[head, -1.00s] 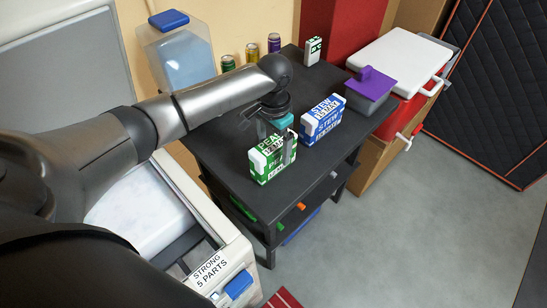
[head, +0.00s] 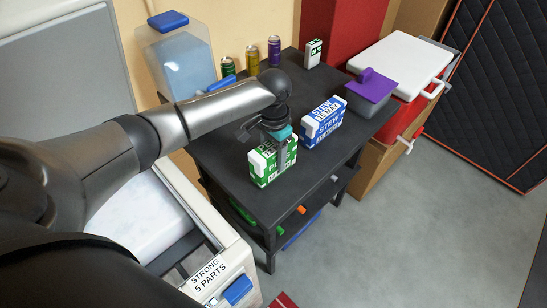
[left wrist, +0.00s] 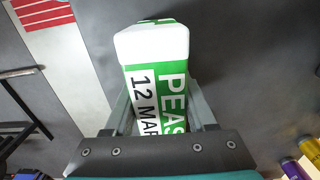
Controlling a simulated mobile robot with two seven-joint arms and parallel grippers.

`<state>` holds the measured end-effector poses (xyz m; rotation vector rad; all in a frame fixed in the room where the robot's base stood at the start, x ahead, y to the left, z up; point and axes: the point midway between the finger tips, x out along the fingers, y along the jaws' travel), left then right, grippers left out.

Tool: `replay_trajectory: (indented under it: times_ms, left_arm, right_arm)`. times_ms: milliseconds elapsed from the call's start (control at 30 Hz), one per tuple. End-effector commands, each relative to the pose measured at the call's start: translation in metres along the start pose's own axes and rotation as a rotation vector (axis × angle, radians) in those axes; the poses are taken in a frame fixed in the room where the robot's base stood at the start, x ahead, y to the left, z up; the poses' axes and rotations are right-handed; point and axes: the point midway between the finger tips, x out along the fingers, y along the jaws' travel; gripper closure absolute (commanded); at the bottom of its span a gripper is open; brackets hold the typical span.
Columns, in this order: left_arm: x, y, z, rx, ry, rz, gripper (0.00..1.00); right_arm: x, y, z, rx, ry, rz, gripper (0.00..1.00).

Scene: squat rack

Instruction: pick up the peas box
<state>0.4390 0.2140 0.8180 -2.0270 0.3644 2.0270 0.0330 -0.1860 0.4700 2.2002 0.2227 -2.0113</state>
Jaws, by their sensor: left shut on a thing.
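The peas box (head: 264,165), green and white with printed lettering, stands upright near the front edge of the black table (head: 232,190). My left gripper (head: 284,152) reaches down over it from above and is shut on it. In the left wrist view the peas box (left wrist: 155,75) lies between the two fingers of my left gripper (left wrist: 160,105), its white end and "PEAS 12 MAR" lettering showing. I cannot tell whether the box still touches the table. My right gripper is not in view.
A blue and white stew box (head: 323,122) stands right of the peas box. Behind are a purple-lidded grey container (head: 371,92), a small green and white box (head: 313,53), several cans (head: 252,60) and a clear blue-lidded container (head: 180,60). A red and white cooler (head: 400,70) is at right.

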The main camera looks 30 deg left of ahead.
Motion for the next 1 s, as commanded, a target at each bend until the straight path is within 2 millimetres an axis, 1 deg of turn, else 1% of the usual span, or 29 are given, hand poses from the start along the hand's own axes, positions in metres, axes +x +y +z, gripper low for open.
replay_trajectory:
  times_ms: [33,67,300,833,933,1000]
  left_arm:
    - [0.0,0.0,0.0,0.0,0.0,0.0,0.7]
    - [0.0,0.0,0.0,0.0,0.0,0.0,0.73]
    - [0.0,0.0,0.0,0.0,0.0,0.0,1.0]
    - [-0.002,-0.001,-0.001,0.0,0.003,-0.001,1.0]
    - [-0.007,-0.001,-0.001,0.0,0.005,-0.001,1.0]
    - [-0.016,-0.001,-0.002,0.0,0.006,-0.001,1.0]
  right_arm:
    - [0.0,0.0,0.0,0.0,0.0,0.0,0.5]
    - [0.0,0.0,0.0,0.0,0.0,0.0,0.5]
    - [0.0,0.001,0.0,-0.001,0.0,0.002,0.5]
    - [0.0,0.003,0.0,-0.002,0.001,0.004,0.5]
    - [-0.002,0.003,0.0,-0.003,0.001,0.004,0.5]
    - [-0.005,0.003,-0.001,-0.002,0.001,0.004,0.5]
